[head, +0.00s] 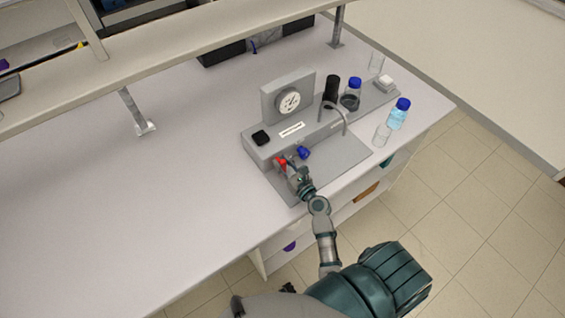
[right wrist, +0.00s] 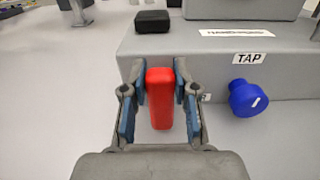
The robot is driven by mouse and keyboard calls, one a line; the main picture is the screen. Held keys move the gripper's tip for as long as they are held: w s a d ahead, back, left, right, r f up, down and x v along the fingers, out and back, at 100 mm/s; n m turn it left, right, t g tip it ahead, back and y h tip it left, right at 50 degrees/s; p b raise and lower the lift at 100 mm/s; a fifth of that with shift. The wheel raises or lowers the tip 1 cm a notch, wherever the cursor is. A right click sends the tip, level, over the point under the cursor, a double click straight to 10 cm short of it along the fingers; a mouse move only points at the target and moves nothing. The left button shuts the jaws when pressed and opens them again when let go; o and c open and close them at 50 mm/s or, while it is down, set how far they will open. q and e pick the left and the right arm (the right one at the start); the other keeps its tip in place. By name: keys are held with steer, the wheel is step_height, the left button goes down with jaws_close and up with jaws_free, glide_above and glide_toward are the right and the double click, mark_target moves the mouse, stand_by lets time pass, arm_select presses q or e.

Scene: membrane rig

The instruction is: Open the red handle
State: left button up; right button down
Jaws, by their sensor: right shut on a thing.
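The red handle (head: 281,162) is on the front of the grey membrane rig (head: 257,149), left of a blue tap knob (head: 303,152). In the right wrist view the red handle (right wrist: 159,98) stands upright between the two blue-padded fingers of my right gripper (right wrist: 159,100). The blue knob (right wrist: 248,97) sits to the right under a "TAP" label. In the head view my right gripper (head: 291,168) reaches the rig from the front. My left gripper is not in view.
The rig carries a round gauge (head: 289,102), a black cylinder (head: 331,89) and a curved spout (head: 335,118). A blue-capped bottle (head: 398,114) and a clear beaker (head: 382,135) stand to the right. The bench (head: 130,200) is clear on the left. A shelf (head: 190,48) runs above it.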

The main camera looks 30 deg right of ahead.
steer(key=shift+w+a+r, duration=0.1)
steer(key=shift+a+r, duration=0.05)
steer(key=shift+a, duration=0.1)
steer(key=shift+d, duration=0.1)
steer(key=shift+d+n, duration=0.25)
steer(key=shift+n, duration=0.35)
steer(key=shift+a+n, duration=0.15)
steer(key=shift+n, duration=0.15)
steer(key=shift+a+n, duration=0.25)
steer(key=shift+n, duration=0.05)
steer(key=shift+a+n, duration=0.35)
steer(key=shift+n, duration=0.65)
steer(key=n, duration=0.3)
steer(key=shift+a+f, duration=0.25)
steer(key=shift+f, duration=0.1)
steer(key=n, duration=0.3)
steer(key=shift+a+f, duration=0.25)
steer(key=shift+a, duration=0.1)
steer(key=n, duration=0.3)
steer(key=f+n, duration=0.1)
steer(key=shift+a, duration=0.25)
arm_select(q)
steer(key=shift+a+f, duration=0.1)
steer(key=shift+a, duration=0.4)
arm_select(e)
steer(key=shift+f+n, duration=0.4)
steer(key=shift+n, duration=0.8)
steer(key=shift+s+a+f, duration=0.1)
steer(key=shift+s+f, duration=0.05)
steer(key=shift+s, duration=0.05)
